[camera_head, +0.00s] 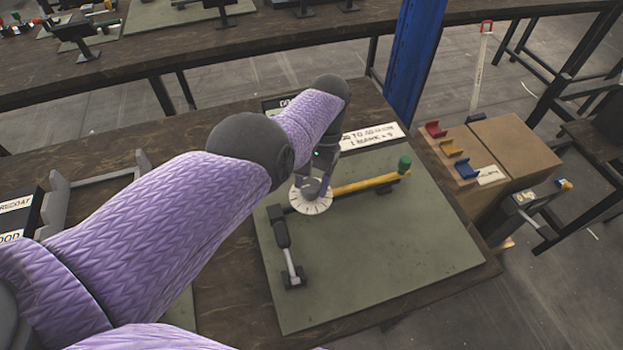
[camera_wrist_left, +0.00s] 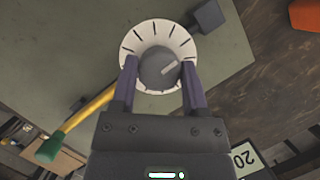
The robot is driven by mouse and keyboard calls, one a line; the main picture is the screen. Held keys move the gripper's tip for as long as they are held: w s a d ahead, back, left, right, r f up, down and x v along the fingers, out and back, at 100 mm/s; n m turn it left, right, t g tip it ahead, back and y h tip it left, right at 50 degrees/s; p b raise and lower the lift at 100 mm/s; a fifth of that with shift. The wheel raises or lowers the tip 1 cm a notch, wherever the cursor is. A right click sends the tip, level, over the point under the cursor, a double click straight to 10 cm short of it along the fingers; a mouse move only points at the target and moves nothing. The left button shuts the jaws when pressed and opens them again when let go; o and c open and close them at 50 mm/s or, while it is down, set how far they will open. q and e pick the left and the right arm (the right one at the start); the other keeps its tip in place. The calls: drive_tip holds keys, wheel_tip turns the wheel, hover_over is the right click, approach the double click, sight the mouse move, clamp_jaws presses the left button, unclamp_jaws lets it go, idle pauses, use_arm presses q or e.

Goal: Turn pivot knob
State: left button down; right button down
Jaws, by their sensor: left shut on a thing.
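The pivot knob (camera_wrist_left: 158,70) is a dark grey round knob with a light pointer line, on a white dial (camera_wrist_left: 142,34) with black tick marks. In the head view the dial (camera_head: 311,205) sits on the green-grey mat, partly hidden by my left gripper. My left gripper (camera_head: 318,182) comes down over the dial from above. In the left wrist view its two fingers (camera_wrist_left: 159,78) are on either side of the knob, shut on it. A yellow lever (camera_head: 365,184) with a green end (camera_head: 404,165) runs from the dial to the right. My right gripper is not in view.
The green-grey mat (camera_head: 400,250) lies on a dark wooden table. A grey jointed tool (camera_head: 284,245) stands left on the mat. A white sign (camera_head: 370,136) is at the back, a blue post (camera_head: 412,55) behind.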

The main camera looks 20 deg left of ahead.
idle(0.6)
use_arm(q)
drive_tip(key=shift+c, duration=0.5)
unclamp_jaws()
